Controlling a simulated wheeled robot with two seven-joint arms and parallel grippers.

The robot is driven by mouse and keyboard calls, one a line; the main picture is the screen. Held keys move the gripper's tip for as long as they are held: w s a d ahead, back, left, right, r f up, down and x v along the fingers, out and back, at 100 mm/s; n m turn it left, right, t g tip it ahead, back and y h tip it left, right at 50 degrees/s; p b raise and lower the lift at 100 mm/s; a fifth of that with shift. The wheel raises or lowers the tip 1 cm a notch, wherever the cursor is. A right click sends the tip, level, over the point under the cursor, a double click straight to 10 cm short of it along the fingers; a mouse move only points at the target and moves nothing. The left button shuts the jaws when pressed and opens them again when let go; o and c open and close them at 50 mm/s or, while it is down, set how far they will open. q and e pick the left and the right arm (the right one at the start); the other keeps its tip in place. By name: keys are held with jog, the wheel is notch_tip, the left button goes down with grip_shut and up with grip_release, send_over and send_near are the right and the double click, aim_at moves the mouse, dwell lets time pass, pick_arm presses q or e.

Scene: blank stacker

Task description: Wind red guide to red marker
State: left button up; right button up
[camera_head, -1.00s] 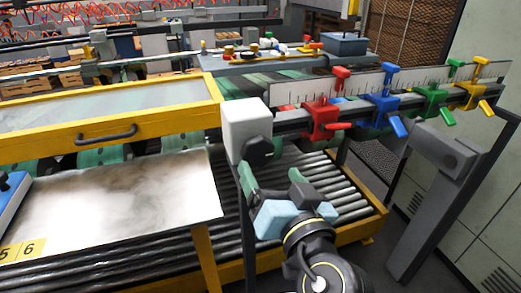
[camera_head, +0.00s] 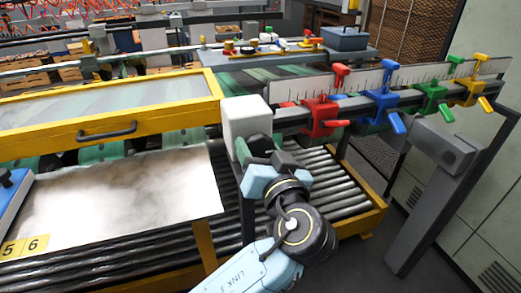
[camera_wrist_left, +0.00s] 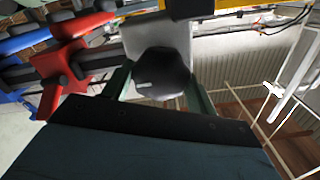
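The red guide (camera_head: 319,117) sits on the grey rail, with the red marker (camera_head: 341,75) above it on the white scale and slightly to its right. The red guide also shows in the left wrist view (camera_wrist_left: 62,65). A black knob (camera_head: 260,146) sticks out from the white box (camera_head: 245,117) at the rail's left end. My left gripper (camera_head: 257,153) is at this knob. In the left wrist view the knob (camera_wrist_left: 161,75) lies between the two green fingers, which stand apart on either side. Whether they touch it is unclear. My right gripper is out of view.
Blue (camera_head: 382,106), green (camera_head: 434,101) and yellow (camera_head: 472,92) guides stand further right on the rail. A roller bed (camera_head: 330,186) lies below, and a metal sheet (camera_head: 120,200) is at left. A grey post (camera_head: 432,205) stands at right.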

pick_arm(q)
jog(key=c, duration=0.3)
jog(key=m+p, duration=0.3)
jog(key=m, duration=0.1)
jog(key=shift+r+p, duration=0.1)
jog(key=shift+p, duration=0.3)
jog(key=shift+d+m+p, duration=0.1)
jog(key=shift+m+p, duration=1.75)
jog(key=shift+m, duration=0.85)
jog(key=shift+f, duration=0.2)
jog(key=o, duration=1)
jog(key=shift+c, duration=0.2)
